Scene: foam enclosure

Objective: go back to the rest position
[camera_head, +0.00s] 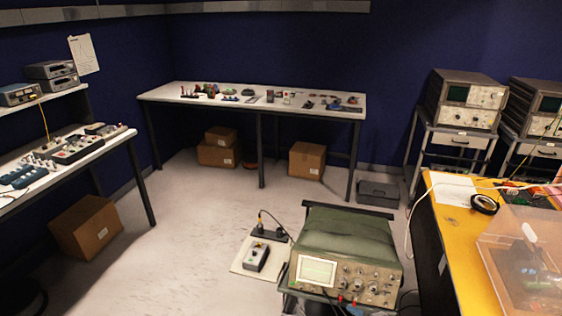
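Neither of my grippers shows in the head view, and no part of my arms can be made out. Whether they are open, shut or holding something is hidden. The task names no object of its own.
A green oscilloscope (346,252) stands close in front, beside a small black box (256,257) on a pale board. A yellow bench (451,236) is at right, a white bench (113,139) at left, a long table (220,102) at the back. Cardboard boxes (86,228) lie on the floor. The mid-left floor is clear.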

